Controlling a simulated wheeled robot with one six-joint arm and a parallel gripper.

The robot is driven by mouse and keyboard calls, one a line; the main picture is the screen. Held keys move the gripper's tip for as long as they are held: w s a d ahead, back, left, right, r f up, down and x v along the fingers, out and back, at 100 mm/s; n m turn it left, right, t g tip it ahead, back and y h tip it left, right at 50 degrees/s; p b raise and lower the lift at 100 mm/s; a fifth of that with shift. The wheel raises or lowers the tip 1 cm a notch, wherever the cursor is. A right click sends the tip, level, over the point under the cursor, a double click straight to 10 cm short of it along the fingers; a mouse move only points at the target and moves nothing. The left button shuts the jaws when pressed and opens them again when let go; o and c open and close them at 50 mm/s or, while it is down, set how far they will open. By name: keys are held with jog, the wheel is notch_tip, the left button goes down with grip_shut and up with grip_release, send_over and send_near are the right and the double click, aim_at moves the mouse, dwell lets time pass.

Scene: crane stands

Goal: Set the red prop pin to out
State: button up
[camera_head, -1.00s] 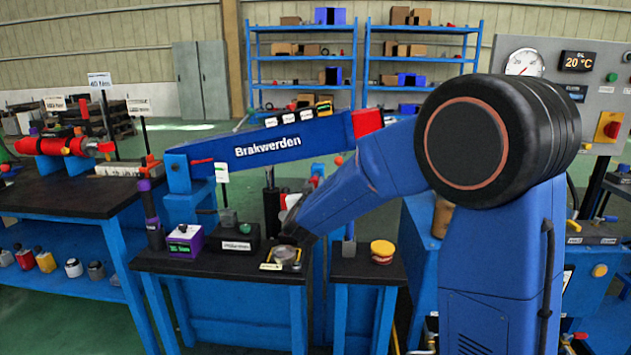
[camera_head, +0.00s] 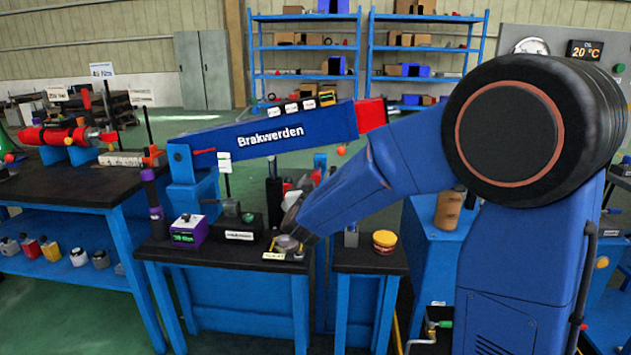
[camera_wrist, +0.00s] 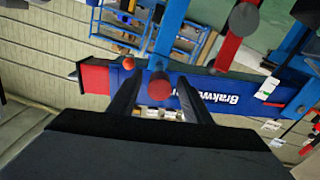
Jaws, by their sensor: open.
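The blue crane boom (camera_head: 270,138) marked "Brakwerden" slopes up from its post to a red tip (camera_head: 371,114). A thin red pin (camera_head: 204,151) sits at the boom's post end. In the wrist view, a round red end (camera_wrist: 160,86) on a blue rod (camera_wrist: 172,25) lies in line with the gap between my fingers. I cannot tell which red part is the prop pin. My gripper (camera_wrist: 157,92) is open, its dark fingers apart and pointing at the boom. Touch cannot be told. In the head view my forearm hides much of the area beside the boom.
An orange ball (camera_head: 340,151) hangs under the boom tip. A purple box (camera_head: 189,230), a black block (camera_head: 238,227) and a round gauge (camera_head: 286,243) crowd the bench below. A red-and-yellow button (camera_head: 384,241) stands to the right. Blue shelves (camera_head: 305,50) stand far behind.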

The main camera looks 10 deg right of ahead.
jog(key=v, duration=1.7)
jog(key=shift+s, duration=0.15)
jog(key=s+d+f+g+y, duration=0.2)
jog(key=s+d+f+g, duration=0.1)
jog(key=s, duration=0.7)
jog(key=s+d+f+n+g+y, duration=0.1)
jog(key=s+d+f+g, duration=0.3)
jog(key=s+d, duration=0.3)
jog(key=s+d+f+g+y, duration=0.2)
jog(key=s+d+g, duration=0.3)
jog(key=s, duration=0.8)
jog(key=shift+s+f+y, duration=0.3)
jog(key=shift+s+f, duration=0.05)
jog(key=shift+f, duration=0.4)
